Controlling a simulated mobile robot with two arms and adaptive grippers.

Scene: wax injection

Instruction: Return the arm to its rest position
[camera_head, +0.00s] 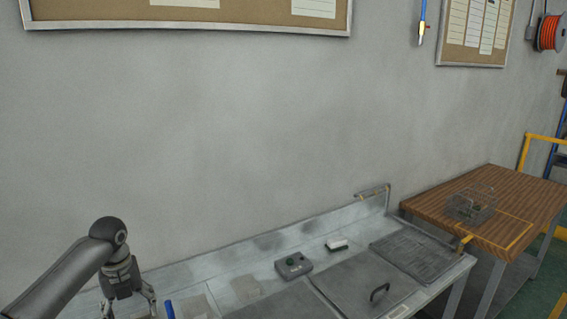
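My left arm comes in at the lower left corner of the head view. Its gripper (129,305) points down over the left end of the metal bench, close to the bottom edge of the picture. Its two fingers stand apart, with nothing visible between them; the tips are at or past the picture edge. My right gripper is not in view.
The metal bench (355,213) runs along the grey wall. A blue object (170,309) is beside my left gripper. A wooden table (430,205) holds a wire basket (471,205).

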